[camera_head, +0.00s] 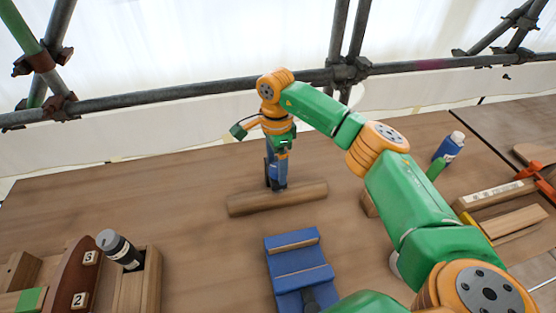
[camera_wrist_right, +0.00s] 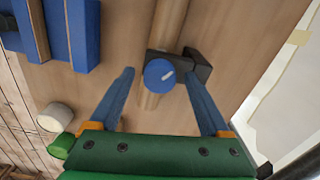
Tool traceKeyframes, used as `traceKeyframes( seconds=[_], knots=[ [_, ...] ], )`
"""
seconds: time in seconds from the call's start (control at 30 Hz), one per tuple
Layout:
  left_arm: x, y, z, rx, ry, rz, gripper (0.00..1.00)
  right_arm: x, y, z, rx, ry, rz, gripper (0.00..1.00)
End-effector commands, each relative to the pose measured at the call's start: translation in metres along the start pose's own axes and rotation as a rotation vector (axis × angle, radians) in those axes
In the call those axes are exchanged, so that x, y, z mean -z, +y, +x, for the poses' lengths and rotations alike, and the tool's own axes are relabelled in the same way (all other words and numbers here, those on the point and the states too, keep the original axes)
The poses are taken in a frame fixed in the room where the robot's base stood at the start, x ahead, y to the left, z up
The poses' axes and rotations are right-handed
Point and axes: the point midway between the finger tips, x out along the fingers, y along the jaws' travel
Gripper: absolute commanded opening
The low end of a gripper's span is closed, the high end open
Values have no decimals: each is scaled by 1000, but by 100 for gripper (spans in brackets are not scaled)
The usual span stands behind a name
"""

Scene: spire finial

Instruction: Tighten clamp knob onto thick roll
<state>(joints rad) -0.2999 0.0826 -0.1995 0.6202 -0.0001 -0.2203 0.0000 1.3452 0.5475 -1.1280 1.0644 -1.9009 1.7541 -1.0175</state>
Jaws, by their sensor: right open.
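The thick roll (camera_head: 305,193) is a pale wooden cylinder lying on the table; in the right wrist view it shows as a wooden bar (camera_wrist_right: 170,18). A dark clamp (camera_wrist_right: 190,66) sits across the roll. In the head view my right gripper (camera_head: 275,178) points down over the roll, hiding most of the clamp and knob. My left gripper is out of view.
A blue stepped block (camera_head: 298,272) stands in front of the roll. A wooden rack with a dark grey-capped bottle (camera_head: 121,250) is at the lower left. A blue bottle (camera_head: 449,147) and wooden pieces (camera_head: 510,222) are at right. The table left of the roll is clear.

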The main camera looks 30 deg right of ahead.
Motion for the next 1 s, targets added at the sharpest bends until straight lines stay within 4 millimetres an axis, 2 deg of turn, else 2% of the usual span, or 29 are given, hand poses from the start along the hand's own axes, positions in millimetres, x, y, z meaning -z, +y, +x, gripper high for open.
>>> traceKeyframes(
  seconds=[0.27,0.57,0.77,1.0],
  knots=[
    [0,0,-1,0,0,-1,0,0,0,5,1,0,0,81],
    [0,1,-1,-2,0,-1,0,0,0,5,1,-1,-1,0],
    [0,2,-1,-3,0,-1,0,0,0,5,1,-2,11,0],
    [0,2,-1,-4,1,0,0,0,0,5,1,-2,109,0]
  ],
)
